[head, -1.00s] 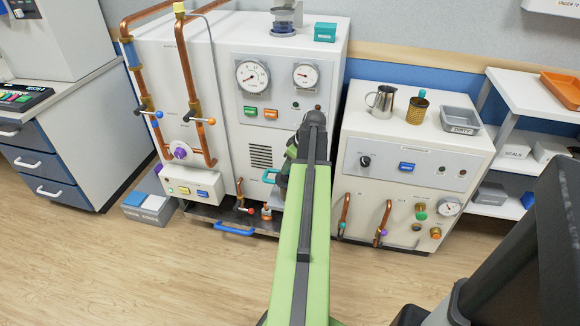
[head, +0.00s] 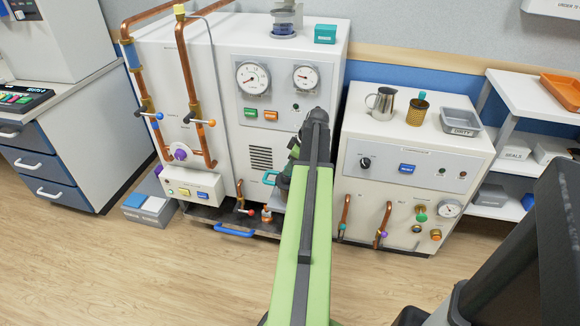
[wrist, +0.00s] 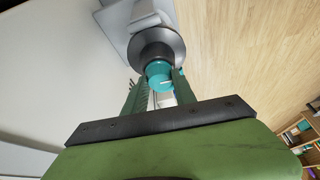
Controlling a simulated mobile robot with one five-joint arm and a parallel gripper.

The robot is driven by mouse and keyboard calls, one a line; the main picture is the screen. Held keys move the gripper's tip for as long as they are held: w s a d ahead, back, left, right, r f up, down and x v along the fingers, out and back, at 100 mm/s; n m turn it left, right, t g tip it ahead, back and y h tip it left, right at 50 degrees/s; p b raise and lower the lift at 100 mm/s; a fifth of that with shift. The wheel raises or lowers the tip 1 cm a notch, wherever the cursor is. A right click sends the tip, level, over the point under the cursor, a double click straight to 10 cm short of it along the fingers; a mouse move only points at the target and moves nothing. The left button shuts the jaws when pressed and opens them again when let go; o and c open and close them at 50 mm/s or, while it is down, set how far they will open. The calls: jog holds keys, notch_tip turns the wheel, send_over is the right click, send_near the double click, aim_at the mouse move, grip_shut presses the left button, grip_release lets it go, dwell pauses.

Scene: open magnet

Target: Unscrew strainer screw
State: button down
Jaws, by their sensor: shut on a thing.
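The strainer screw, a teal round knob (wrist: 159,72) with a pale line on its face, shows in the wrist view. It sits at the end of a dark grey round collar (wrist: 157,43) on a grey fitting. My gripper (wrist: 163,80) has one finger on each side of the teal knob and is shut on it.
The tall white machine (head: 180,85) with copper pipes and gauges stands left of my arm. The lower white machine (head: 390,180), with a jug, a brass cup and a grey tray (head: 461,121) on top, stands to the right.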

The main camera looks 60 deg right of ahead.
jog(key=shift+d+n+y, duration=0.1)
jog(key=shift+n+y, duration=0.5)
jog(key=shift+n, duration=1)
jog(key=c, duration=1)
grip_release()
jog(key=shift+r, duration=0.1)
jog(key=p+v, duration=1)
jog(key=v, duration=0.1)
jog(key=p+v, duration=0.6)
jog(key=shift+w+r, duration=0.2)
jog(key=shift+w, duration=0.05)
